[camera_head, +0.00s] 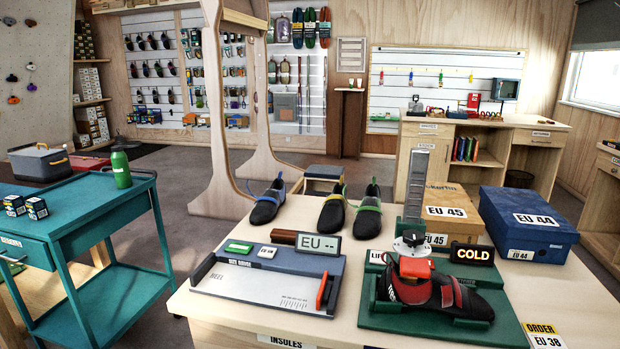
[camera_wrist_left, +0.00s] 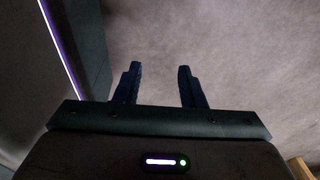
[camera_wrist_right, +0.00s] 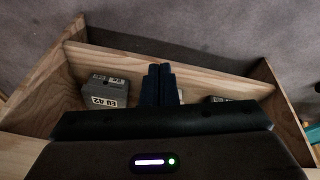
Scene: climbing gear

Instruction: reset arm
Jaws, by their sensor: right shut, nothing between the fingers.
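Neither gripper shows in the head view. In the left wrist view my left gripper (camera_wrist_left: 160,70) is open, with its two dark fingers apart and nothing between them, over bare grey floor. In the right wrist view my right gripper (camera_wrist_right: 159,68) is shut and empty, its fingers together. It is above or in front of an open wooden drawer (camera_wrist_right: 170,70). A grey block marked EU 42 (camera_wrist_right: 104,94) lies in the drawer left of the fingers, and another dark block (camera_wrist_right: 215,99) is partly hidden on the right.
The wooden table (camera_head: 340,325) holds a sizing board (camera_head: 255,285), a green press (camera_head: 440,322) with a red-black shoe (camera_head: 440,296), several dark shoes, and boxes EU 45 (camera_head: 450,212) and EU 44 (camera_head: 530,222). A teal cart (camera_head: 95,205) stands left, with floor between.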

